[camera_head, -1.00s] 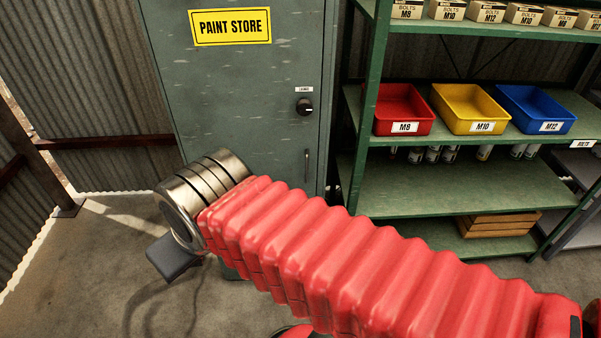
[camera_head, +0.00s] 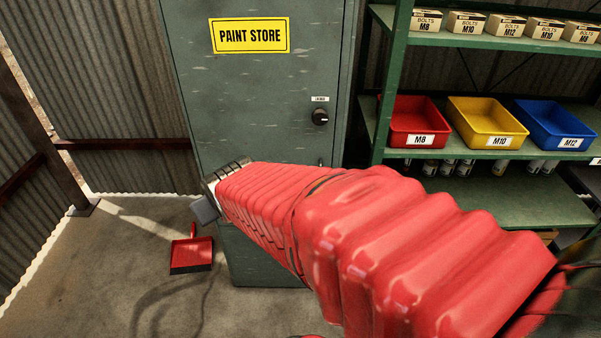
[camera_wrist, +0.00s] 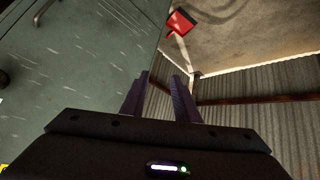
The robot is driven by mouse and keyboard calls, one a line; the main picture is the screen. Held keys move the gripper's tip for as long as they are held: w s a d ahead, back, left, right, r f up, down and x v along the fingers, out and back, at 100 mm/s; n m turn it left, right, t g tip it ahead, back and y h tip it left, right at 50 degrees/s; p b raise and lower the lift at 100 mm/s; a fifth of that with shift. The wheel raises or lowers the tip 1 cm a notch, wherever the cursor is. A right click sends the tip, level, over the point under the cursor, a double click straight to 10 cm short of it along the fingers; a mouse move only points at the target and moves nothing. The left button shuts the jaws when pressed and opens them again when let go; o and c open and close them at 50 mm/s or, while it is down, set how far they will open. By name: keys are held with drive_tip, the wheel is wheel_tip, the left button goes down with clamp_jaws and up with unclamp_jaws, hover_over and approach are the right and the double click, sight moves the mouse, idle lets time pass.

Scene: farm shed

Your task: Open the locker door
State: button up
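The green metal locker (camera_head: 255,80), with a yellow PAINT STORE sign (camera_head: 250,36), stands ahead, and its door looks shut. A round black knob (camera_head: 320,117) is on the door's right side. Below it, the handle is mostly hidden behind my red-sleeved arm. In the wrist view the locker door (camera_wrist: 85,60) fills the left, with a dark bar handle (camera_wrist: 41,12) at the upper left and the knob (camera_wrist: 3,78) at the left edge. My gripper (camera_wrist: 162,78) is open and empty, its fingers apart near the locker's edge, away from the handle.
A red dustpan (camera_head: 191,252) lies on the floor left of the locker. A green shelf rack (camera_head: 520,195) with red, yellow and blue bins stands at right. A corrugated wall (camera_head: 110,90) is behind. The floor at left is mostly clear.

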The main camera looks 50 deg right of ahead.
drive_tip(key=w+d+f+m+t+h, duration=0.1)
drive_tip(key=w+d+f+t+h, duration=0.1)
drive_tip(key=d+f, duration=0.6)
drive_tip(key=w+d+f+m+t+h, duration=0.1)
drive_tip(key=d+f, duration=0.3)
drive_tip(key=d, duration=0.8)
drive_tip(key=s+d+f+m+t+h, duration=0.1)
drive_tip(key=s+d+f+m+h, duration=0.1)
drive_tip(key=s, duration=0.5)
drive_tip(key=s+d+f+m+t+h, duration=0.2)
drive_tip(key=s+d+f+h, duration=0.1)
drive_tip(key=s+d+f, duration=0.2)
drive_tip(key=shift+s+d+f, duration=0.3)
drive_tip(key=shift+s+d, duration=0.2)
drive_tip(key=shift+s, duration=0.45)
drive_tip(key=x, duration=1.3)
drive_tip(key=shift+w+d+r, duration=0.2)
drive_tip(key=shift+w+d, duration=0.05)
drive_tip(key=shift+w, duration=0.1)
drive_tip(key=shift+c, duration=0.7)
